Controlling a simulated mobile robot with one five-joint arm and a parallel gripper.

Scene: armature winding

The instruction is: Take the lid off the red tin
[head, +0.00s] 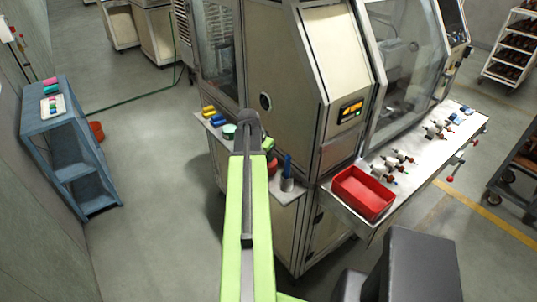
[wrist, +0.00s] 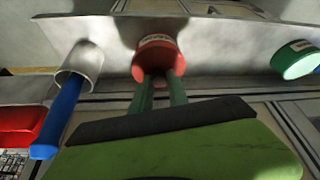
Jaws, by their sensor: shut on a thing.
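The red tin (wrist: 157,58) with a pale label stands on the metal side shelf, upper middle of the wrist view. Its lid (wrist: 158,70) is the red end facing me, and I see no gap between lid and tin. In the head view the red tin (head: 273,167) shows only partly, just right of my arm. My fingertips are hidden in that view.
A metal cup (wrist: 82,62) with a blue-handled tool (wrist: 60,115) stands beside the red tin. A green tin (wrist: 296,60) stands on its other side. A red bin (head: 362,192) sits on the machine's front ledge.

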